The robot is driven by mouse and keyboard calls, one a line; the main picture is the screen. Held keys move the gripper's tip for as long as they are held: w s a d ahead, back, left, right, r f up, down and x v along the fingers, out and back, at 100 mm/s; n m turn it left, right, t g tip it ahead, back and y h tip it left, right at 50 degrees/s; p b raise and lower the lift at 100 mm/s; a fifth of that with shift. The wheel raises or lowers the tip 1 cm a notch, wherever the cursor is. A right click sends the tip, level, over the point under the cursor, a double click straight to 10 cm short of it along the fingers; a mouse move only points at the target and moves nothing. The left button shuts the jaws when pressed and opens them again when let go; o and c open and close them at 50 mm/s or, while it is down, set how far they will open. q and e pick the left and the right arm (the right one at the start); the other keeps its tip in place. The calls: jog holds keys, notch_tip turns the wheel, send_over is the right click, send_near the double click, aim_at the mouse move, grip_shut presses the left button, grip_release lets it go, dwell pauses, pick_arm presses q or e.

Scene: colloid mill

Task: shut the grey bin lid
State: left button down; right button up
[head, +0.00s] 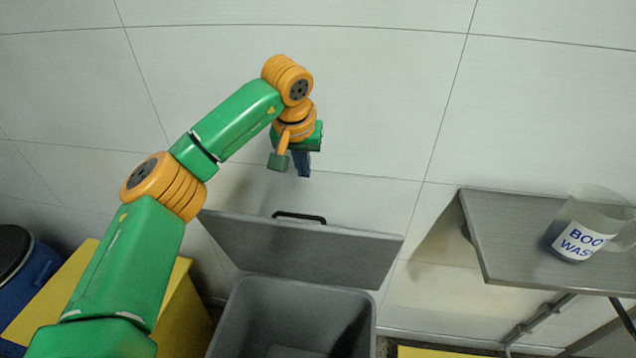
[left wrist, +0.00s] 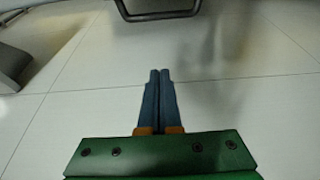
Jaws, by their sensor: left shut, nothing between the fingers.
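The grey bin (head: 290,312) stands near the bottom middle of the head view, its mouth uncovered. Its grey lid (head: 300,248) stands raised at the back of the bin, near the wall. A dark handle (head: 299,216) sits on the lid's upper edge; a dark bar that looks like this handle shows in the left wrist view (left wrist: 158,14). My left gripper (head: 303,172) is above the handle, apart from it, pointing down. Its two blue fingers (left wrist: 159,76) are together with nothing between them. My right gripper is not in view.
A grey wall shelf (head: 500,225) at right holds a clear jug (head: 590,215) labelled "BOO... WAS...". A yellow box (head: 185,312) and a blue drum (head: 35,270) with a dark top stand at left. The pale wall is close behind the lid.

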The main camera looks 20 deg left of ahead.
pick_arm(q)
notch_tip(320, 180, down, 9)
jog(key=s+p, duration=0.1)
jog(key=p, duration=0.2)
jog(key=shift+s+r+p, duration=0.2)
jog(key=shift+s+p, duration=0.15)
jog(key=shift+s, duration=0.05)
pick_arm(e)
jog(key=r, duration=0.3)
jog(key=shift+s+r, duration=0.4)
pick_arm(q)
jog(key=shift+d, duration=0.1)
